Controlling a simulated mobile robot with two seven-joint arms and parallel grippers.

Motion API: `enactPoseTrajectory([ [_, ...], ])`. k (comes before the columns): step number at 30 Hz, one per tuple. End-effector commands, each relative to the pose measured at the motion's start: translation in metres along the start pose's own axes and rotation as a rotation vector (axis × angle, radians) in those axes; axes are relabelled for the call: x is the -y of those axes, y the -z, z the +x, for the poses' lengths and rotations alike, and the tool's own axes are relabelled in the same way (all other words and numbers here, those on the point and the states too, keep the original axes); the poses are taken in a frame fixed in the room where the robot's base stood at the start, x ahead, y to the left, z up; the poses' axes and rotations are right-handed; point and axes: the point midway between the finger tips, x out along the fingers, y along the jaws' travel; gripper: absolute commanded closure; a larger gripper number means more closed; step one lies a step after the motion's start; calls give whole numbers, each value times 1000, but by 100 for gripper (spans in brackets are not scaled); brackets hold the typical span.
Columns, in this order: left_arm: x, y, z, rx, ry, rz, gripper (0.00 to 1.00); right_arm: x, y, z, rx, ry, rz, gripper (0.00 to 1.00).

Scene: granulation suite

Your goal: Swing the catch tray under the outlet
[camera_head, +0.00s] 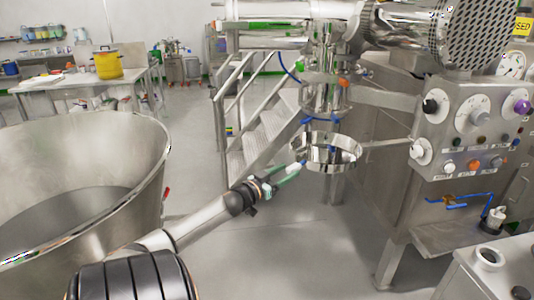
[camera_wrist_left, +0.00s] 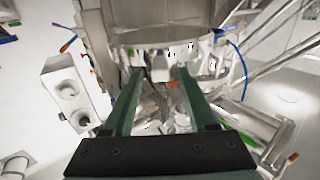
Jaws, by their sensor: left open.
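The catch tray (camera_head: 326,155) is a shiny round metal pan on a thin arm that runs right to the machine's control box. In the head view it appears below the metal outlet (camera_head: 326,92); I cannot tell whether they line up exactly. My left gripper (camera_head: 299,167) has green fingers and is at the tray's near left edge. In the left wrist view the gripper (camera_wrist_left: 158,74) is open, with rounded metal (camera_wrist_left: 165,25) just beyond its fingertips. Whether the fingers touch the tray is unclear. My right gripper is not in view.
A large steel bowl (camera_head: 140,150) stands at the left. Metal steps (camera_head: 255,125) rise behind the tray. The control panel (camera_head: 470,125) with knobs is at the right, above a steel shelf (camera_head: 460,232). The floor below the tray is clear.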

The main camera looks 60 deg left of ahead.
Motion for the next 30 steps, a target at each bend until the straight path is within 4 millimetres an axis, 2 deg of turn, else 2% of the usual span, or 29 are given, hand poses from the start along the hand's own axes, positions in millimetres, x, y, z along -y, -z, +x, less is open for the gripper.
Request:
enactPoseTrajectory([
  [9,0,-1,-53,4,1,0,43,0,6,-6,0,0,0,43],
  [15,0,0,-81,1,0,-2,43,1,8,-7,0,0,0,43],
  [21,0,0,-94,0,0,0,43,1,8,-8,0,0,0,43],
  [30,0,0,-95,-1,0,0,43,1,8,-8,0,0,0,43],
])
